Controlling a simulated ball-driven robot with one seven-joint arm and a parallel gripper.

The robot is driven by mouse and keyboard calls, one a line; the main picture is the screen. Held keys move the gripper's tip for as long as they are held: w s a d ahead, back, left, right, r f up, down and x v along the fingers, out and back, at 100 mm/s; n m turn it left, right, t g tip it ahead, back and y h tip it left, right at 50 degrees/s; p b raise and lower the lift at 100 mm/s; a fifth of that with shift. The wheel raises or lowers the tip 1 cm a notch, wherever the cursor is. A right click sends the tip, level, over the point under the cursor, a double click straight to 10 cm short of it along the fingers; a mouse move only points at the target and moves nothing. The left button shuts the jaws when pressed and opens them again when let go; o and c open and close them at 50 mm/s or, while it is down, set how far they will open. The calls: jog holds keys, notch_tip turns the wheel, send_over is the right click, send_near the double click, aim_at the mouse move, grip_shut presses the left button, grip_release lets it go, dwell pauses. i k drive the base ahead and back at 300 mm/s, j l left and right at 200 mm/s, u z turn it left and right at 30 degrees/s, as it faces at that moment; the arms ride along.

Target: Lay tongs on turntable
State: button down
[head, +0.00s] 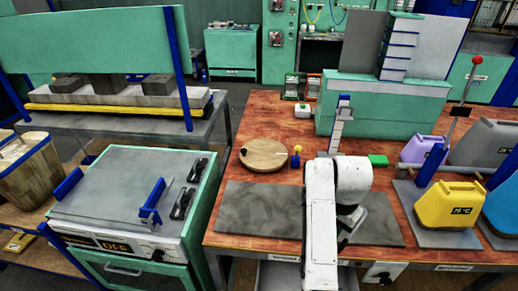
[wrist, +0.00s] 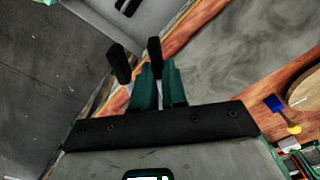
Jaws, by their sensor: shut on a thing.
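The turntable (head: 264,153) is a round wooden disc with a dark knob, lying on the red-brown bench; its edge shows at the right of the wrist view (wrist: 307,88). My gripper (wrist: 137,58) is above the bench's front edge. In the head view it is largely hidden behind my white arm. Two close teal bars and two black tips stand in front of its dark palm. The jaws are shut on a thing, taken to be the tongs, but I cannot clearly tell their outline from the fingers. The turntable is farther back, apart from my gripper.
A yellow-knobbed piece (head: 297,157) stands close right of the turntable. A grey mat (head: 262,209) lies in front of it. A green block (head: 378,160) and a yellow jug (head: 447,205) are at right.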

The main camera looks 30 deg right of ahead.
aim_at(263, 162)
jog(key=i, duration=1.25)
